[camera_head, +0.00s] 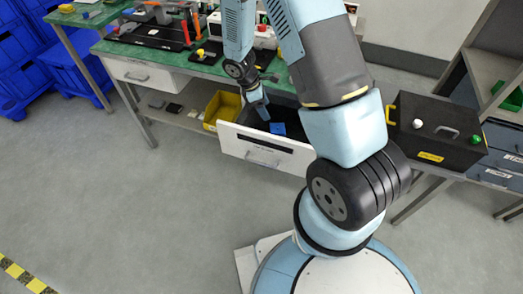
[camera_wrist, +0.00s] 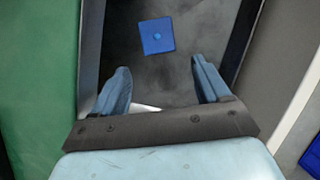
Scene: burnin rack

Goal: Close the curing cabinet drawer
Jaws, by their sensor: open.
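The drawer with a white front (camera_head: 238,148) and a dark handle slot stands pulled out from under the green-topped bench. Its dark interior shows, and a small blue block (camera_head: 277,128) lies inside. My gripper (camera_head: 264,112) points down over the open drawer, behind its front panel. In the wrist view the gripper (camera_wrist: 162,82) is open, with nothing between its two blue fingers. The blue block (camera_wrist: 157,36) lies on the drawer floor beyond the fingertips. I cannot tell whether the fingers touch the drawer. My arm hides the drawer's right end in the head view.
The green bench (camera_head: 180,62) carries tools. A second white drawer front (camera_head: 140,75) sits shut at its left. A yellow bin (camera_head: 222,108) stands on the lower shelf. A black case (camera_head: 435,130) is at the right. The floor before the drawer is clear.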

